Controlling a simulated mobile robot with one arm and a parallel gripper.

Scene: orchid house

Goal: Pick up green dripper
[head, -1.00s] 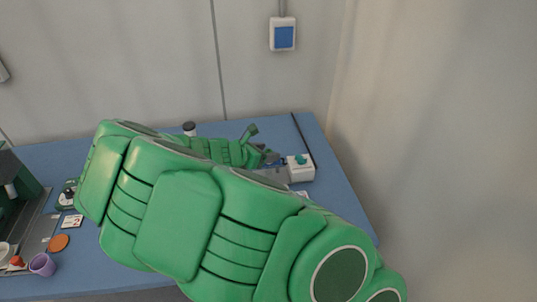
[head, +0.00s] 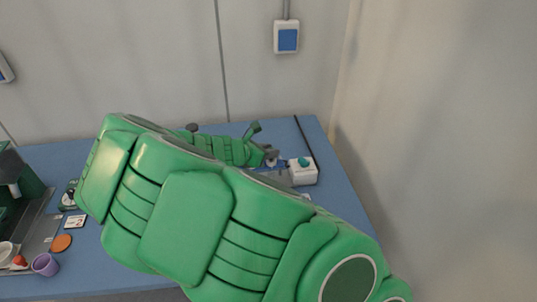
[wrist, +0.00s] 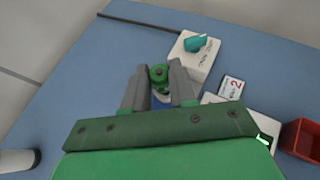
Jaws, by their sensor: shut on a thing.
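My gripper (wrist: 161,88) shows in the wrist view with its two grey fingers on either side of a small round green dripper (wrist: 159,73). The fingers are shut on it. Its top shows between the fingertips, and its lower part is mostly hidden. A bit of blue shows just below it, between the fingers. In the head view my green arm covers much of the table, and the gripper (head: 272,166) is small beside the white box. I cannot make out the dripper clearly there.
A white box (wrist: 207,56) with a teal piece (wrist: 195,43) on top stands close beyond the gripper. A numbered card (wrist: 231,87) and a red bin (wrist: 302,139) lie to the right. A dark rod (wrist: 150,25) lies at the back. A purple cup (head: 45,264) stands far left.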

